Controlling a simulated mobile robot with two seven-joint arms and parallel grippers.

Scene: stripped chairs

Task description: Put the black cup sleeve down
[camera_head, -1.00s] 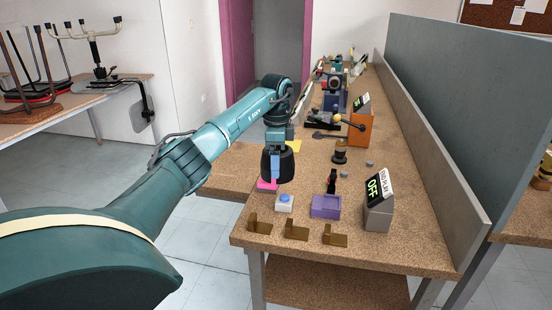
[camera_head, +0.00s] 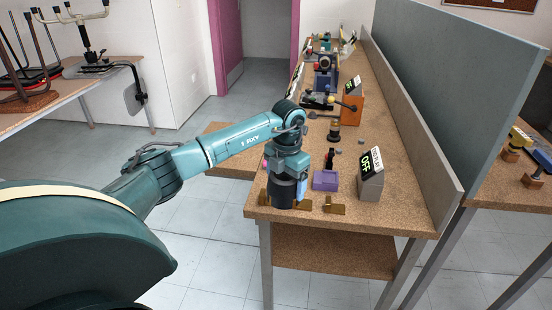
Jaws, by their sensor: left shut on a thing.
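My left gripper (camera_head: 293,188) is shut on the black cup sleeve (camera_head: 281,192), a dark, roughly cylindrical piece. The sleeve is upright, low over the near end of the speckled brown table (camera_head: 370,221). Whether its bottom touches the table I cannot tell. One light-blue finger shows on its right side; the other finger is hidden. The sleeve stands in front of the row of small brown brackets, covering part of that row. My right gripper is not in view.
Brown brackets (camera_head: 334,206) line the table's front edge. A purple block (camera_head: 325,181) and a grey stand with an OFF sign (camera_head: 371,178) are just behind. A dark cylindrical piece (camera_head: 334,132) stands farther back. A low grey panel (camera_head: 409,128) bounds the right side.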

